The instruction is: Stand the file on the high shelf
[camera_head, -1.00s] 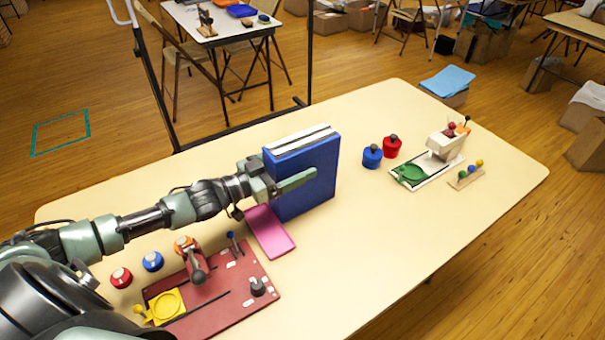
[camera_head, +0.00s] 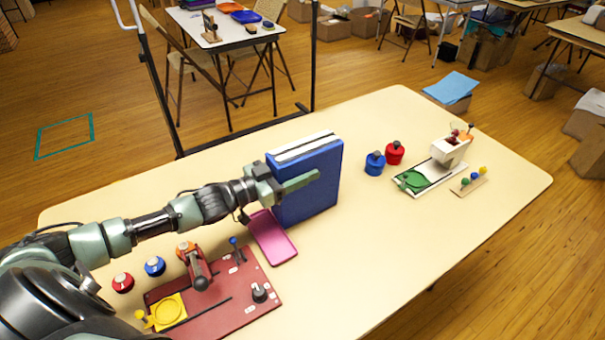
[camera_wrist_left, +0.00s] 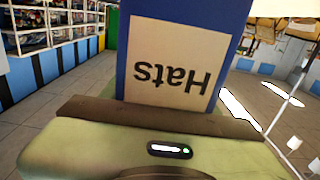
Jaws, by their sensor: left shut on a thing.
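The blue file (camera_head: 312,190) stands upright on the cream table, its white page edges on top, just behind the pink tray. My left gripper (camera_head: 300,181) is shut on the file, with one finger across its near broad face. In the left wrist view the file (camera_wrist_left: 190,20) fills the middle, close to the gripper (camera_wrist_left: 165,115), and its white label reads "Hats" upside down. I cannot tell whether the file's bottom touches the table. The far finger is hidden behind the file. The high shelf cannot be made out in these frames. My right gripper is not in view.
A pink tray (camera_head: 272,240) lies in front of the file, and a dark red board (camera_head: 235,300) with knobs lies nearer. Blue (camera_head: 375,164) and red (camera_head: 394,153) knobbed pots and a white-green device (camera_head: 430,178) stand to the right. The table's right front (camera_head: 400,250) is clear.

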